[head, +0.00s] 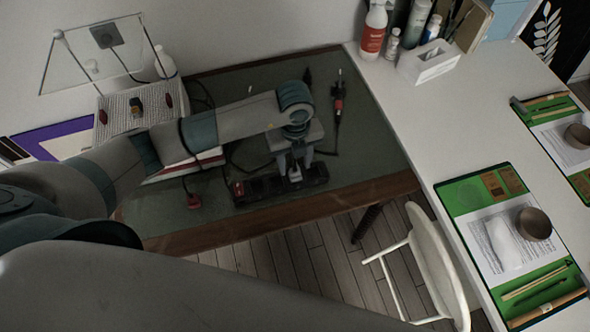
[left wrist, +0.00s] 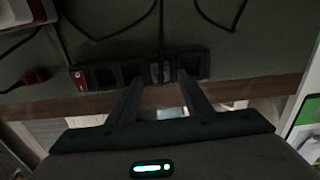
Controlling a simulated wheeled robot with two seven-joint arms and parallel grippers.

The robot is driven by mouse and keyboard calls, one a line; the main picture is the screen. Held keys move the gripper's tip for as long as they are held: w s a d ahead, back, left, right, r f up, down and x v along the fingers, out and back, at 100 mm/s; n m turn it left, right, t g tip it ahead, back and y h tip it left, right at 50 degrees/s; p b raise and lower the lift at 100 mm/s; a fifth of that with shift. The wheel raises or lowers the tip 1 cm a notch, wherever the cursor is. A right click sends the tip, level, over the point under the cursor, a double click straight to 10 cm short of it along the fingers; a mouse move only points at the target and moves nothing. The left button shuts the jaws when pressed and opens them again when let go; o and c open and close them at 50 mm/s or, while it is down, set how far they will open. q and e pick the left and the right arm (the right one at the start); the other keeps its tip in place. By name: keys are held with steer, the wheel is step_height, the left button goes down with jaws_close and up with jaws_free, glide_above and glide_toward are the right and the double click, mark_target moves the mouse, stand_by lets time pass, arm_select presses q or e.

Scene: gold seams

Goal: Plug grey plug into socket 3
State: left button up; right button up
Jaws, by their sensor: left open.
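The black power strip (head: 258,189) lies near the front edge of the green-topped desk, with a red switch at its left end. It also shows in the left wrist view (left wrist: 104,77). The grey plug (left wrist: 157,72) stands at the strip, at the third position from the switch, with a dark cable running away behind it. I cannot tell whether it is fully seated, and no socket numbers are readable. My left gripper (head: 295,176) is over the strip. In the left wrist view its open fingers (left wrist: 160,84) are on either side of the plug, apart from it. My right gripper is not in view.
A red plug (head: 193,201) lies left of the strip and shows in the left wrist view (left wrist: 36,77). A red-and-black tool (head: 338,104) and loose cables lie behind. A white chair (head: 436,262) stands in front. Green trays (head: 466,197) are on the white table at right.

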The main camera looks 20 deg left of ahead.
arm_select(q)
steer(key=shift+f, duration=0.85)
jaws_close()
steer(key=shift+r, duration=0.2)
steer(key=shift+w+r+b, duration=0.1)
steer(key=shift+r+b, duration=0.25)
steer(key=shift+r, duration=0.2)
step_height(320, 180, up, 2)
steer(key=shift+r+b, duration=0.25)
steer(key=shift+b, duration=0.45)
steer(key=s+d+r, duration=0.2)
steer(key=s+r, duration=0.1)
steer(key=s, duration=0.2)
steer(key=s+d+r+b, duration=0.1)
steer(key=s+d+r, duration=0.1)
steer(key=s+r, duration=0.2)
steer(key=shift+s+d, duration=0.25)
steer(key=shift+s, duration=0.7)
